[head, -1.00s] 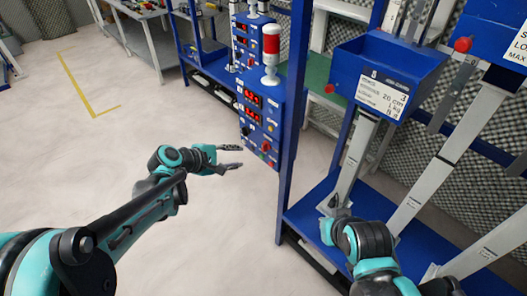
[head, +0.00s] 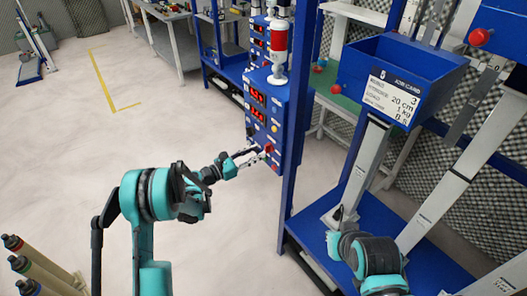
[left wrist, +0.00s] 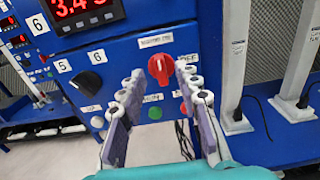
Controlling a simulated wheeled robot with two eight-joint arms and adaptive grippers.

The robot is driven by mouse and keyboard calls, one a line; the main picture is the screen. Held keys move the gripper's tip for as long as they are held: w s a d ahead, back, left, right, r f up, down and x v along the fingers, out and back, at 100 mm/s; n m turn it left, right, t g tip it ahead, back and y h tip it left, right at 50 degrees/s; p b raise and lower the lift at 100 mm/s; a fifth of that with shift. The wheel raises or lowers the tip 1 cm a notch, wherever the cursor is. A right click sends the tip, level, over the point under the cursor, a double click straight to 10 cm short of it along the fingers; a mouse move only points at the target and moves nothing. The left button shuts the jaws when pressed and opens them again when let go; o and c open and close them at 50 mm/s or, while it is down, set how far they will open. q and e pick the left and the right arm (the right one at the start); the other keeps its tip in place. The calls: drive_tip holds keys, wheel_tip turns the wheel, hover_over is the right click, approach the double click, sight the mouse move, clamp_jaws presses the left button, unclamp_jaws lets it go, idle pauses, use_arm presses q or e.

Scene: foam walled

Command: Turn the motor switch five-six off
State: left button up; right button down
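The blue control box (head: 282,92) carries a red rotary switch (head: 268,148) low on its face. In the left wrist view the red switch (left wrist: 160,69) is close, its handle roughly upright and slightly tilted. A small label above it is too small to read; one to its right seems to read OFF. My left gripper (head: 258,158) is open in front of the box. In the left wrist view its fingers (left wrist: 164,88) stand on either side, below the switch, not closed on it. My right gripper (head: 344,214) is by the right-hand blue frame, too unclear to read.
A black knob (left wrist: 88,80) with 5 and 6 labels above sits left of the red switch. A green button (left wrist: 183,109) is below. A red lamp (head: 279,44) tops the box. A blue upright (head: 300,120) stands beside it. Open floor (head: 80,140) is at left.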

sight(265, 148)
use_arm(q)
drive_tip(key=b+x, duration=0.1)
drive_tip(key=x, duration=0.3)
clamp_jaws()
